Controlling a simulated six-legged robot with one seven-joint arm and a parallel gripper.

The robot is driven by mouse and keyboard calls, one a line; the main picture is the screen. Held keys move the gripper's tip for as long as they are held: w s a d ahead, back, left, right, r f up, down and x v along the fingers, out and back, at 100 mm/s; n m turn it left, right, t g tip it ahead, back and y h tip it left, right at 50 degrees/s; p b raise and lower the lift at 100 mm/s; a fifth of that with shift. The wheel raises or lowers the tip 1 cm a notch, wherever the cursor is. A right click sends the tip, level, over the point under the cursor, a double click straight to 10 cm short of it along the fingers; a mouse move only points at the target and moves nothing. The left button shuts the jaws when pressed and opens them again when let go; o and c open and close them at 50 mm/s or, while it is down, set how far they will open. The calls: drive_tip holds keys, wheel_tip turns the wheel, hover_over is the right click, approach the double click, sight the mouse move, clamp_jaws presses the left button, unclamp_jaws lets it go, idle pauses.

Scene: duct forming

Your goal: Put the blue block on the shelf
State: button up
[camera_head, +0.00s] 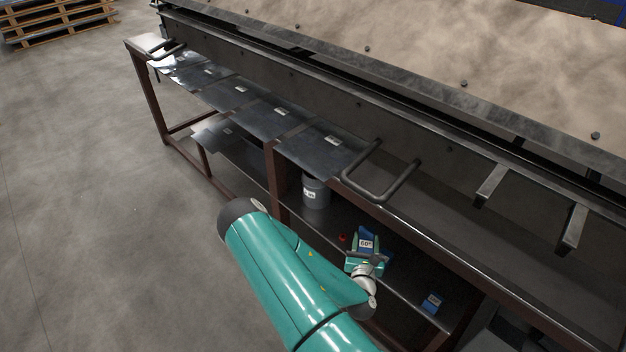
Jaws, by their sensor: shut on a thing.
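My gripper (365,258) is at the end of my teal arm, at the opening under the bench. It is shut on a blue block (366,241) with a white label, and the fingers partly hide the block. The lower shelf (402,272) runs under the bench top, behind and beside the gripper. I cannot tell whether the held block touches it. A second small blue block (432,302) with a white label sits on the shelf to the right, near its front edge, apart from my gripper.
A grey labelled canister (316,194) and a small red item (342,238) are on the shelf, left of the gripper. Metal sheets (318,150) lie on the bench ledge above. A bent metal handle (382,185) juts out above the shelf.

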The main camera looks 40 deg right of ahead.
drive_tip(key=s+d+f+m+g+h, duration=0.1)
drive_tip(key=s+d+m+g+h, duration=0.15)
drive_tip(key=s, duration=0.55)
drive_tip(key=s+d+f+m+g+h, duration=0.1)
drive_tip(key=s+d+m+g, duration=0.15)
drive_tip(key=s, duration=0.65)
drive_tip(key=s+d+f+m+g+h, duration=0.1)
drive_tip(key=s+d+f+g, duration=0.2)
drive_tip(key=s, duration=0.5)
drive_tip(key=shift+g, duration=0.4)
drive_tip(key=w+d+f, duration=0.1)
drive_tip(key=w+f, duration=0.1)
drive_tip(key=w, duration=0.2)
drive_tip(key=w+d+f, duration=0.2)
drive_tip(key=w+f, duration=0.1)
drive_tip(key=w, duration=0.1)
drive_tip(key=w+d+f, duration=0.2)
drive_tip(key=w+f, duration=0.1)
drive_tip(key=w, duration=0.1)
drive_tip(key=shift+w+d, duration=0.1)
drive_tip(key=shift+w, duration=0.1)
drive_tip(key=shift+w+d+f, duration=0.1)
drive_tip(key=shift+w+f, duration=0.05)
drive_tip(key=shift+f, duration=0.7)
drive_tip(key=shift+w+f, duration=0.15)
drive_tip(key=shift+f, duration=0.7)
drive_tip(key=shift+f, duration=0.2)
drive_tip(key=o, duration=1.2)
